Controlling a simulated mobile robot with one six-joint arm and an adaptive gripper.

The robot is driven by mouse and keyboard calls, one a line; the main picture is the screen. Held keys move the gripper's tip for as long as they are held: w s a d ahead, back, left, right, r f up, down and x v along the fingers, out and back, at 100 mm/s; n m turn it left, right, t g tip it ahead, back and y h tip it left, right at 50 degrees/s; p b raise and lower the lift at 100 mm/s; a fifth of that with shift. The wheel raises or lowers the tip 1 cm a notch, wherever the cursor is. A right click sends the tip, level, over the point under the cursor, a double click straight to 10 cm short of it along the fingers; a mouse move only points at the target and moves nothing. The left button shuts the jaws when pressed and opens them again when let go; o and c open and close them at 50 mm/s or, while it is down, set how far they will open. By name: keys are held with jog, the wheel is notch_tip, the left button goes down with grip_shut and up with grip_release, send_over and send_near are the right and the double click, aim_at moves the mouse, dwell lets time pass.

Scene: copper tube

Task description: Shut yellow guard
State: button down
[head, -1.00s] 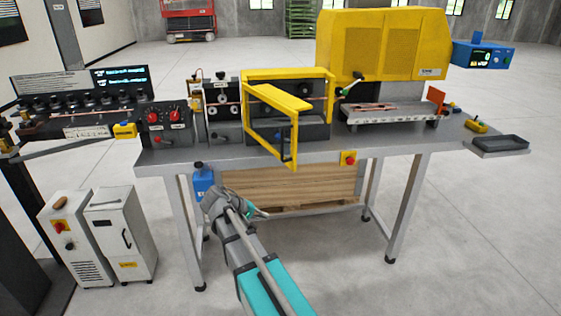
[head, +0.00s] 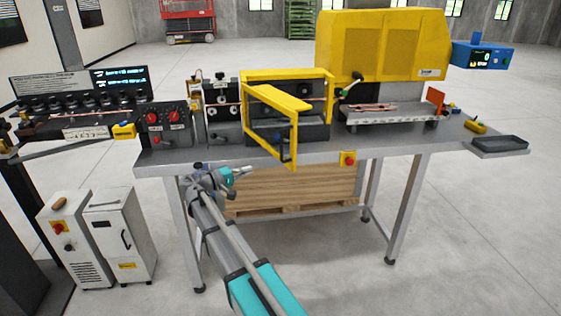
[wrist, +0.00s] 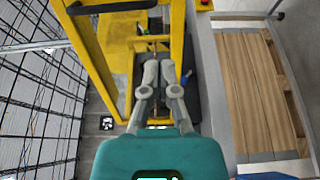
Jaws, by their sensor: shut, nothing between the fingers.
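The yellow guard (head: 295,135) is a framed door on the small machine in the middle of the bench. It stands open, swung out toward the front from its left side, with a dark handle (head: 284,147) on its free side. My gripper (head: 248,170) is low at the bench's front edge, left of the guard's free edge, and apart from it in the head view. In the wrist view my gripper (wrist: 159,68) is shut and empty, with yellow guard bars (wrist: 93,60) beyond and around the fingers. I cannot tell whether it touches them.
A large yellow-hooded machine (head: 380,45) stands to the right on the bench. A control box with red knobs (head: 165,122) is to the left. Wooden boards (head: 300,190) are below. The floor in front is open.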

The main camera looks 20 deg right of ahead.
aim_at(282, 160)
jog(key=d, duration=0.4)
jog(key=w+d, duration=0.1)
jog(key=d, duration=0.9)
jog(key=shift+w, duration=0.25)
jog(key=shift+a, duration=0.15)
jog(key=shift+d, duration=0.25)
